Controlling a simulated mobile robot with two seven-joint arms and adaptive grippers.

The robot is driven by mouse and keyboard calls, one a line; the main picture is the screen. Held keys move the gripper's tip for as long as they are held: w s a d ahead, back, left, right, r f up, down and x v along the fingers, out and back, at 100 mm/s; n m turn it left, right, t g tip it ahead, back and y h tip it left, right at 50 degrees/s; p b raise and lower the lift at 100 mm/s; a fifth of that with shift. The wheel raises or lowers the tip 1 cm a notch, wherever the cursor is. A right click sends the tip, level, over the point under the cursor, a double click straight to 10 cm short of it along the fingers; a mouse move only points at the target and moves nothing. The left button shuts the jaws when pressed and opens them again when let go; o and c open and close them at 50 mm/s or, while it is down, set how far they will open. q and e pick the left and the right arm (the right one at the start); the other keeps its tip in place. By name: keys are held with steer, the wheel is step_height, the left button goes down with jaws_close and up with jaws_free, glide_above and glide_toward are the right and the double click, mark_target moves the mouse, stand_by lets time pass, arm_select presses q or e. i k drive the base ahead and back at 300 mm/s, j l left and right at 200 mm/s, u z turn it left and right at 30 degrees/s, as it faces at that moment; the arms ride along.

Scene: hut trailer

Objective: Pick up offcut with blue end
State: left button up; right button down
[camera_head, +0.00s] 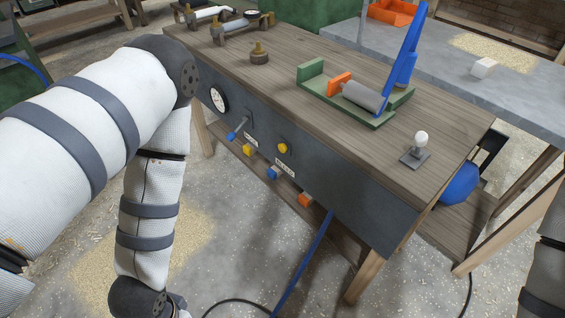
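A small block with a blue end (273,172) shows just below the front panel of the wooden workbench. It sits in a row between a yellow-ended block (249,150) and an orange-ended block (305,200). Only their ends show clearly; the rest is hidden under the bench, and I cannot tell what they rest on. My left arm comes in from the left and bends down past the bench's left end; its gripper is below the picture. A piece of my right arm shows at the right edge, its gripper out of view.
The workbench (330,130) carries a green fixture (345,103) with a blue lever (405,50), and a white-knobbed piece (416,150). A blue handle (238,128) and a yellow knob (283,148) stick out of its front.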

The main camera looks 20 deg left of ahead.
mark_target(274, 172)
steer(key=i+j+z, duration=0.2)
steer(key=j+z, duration=0.15)
steer(key=j, duration=0.4)
steer(key=i+j+z, duration=0.15)
steer(key=j+z, duration=0.15)
steer(key=j, duration=0.5)
steer(key=j+z, duration=0.35)
steer(key=j, duration=0.5)
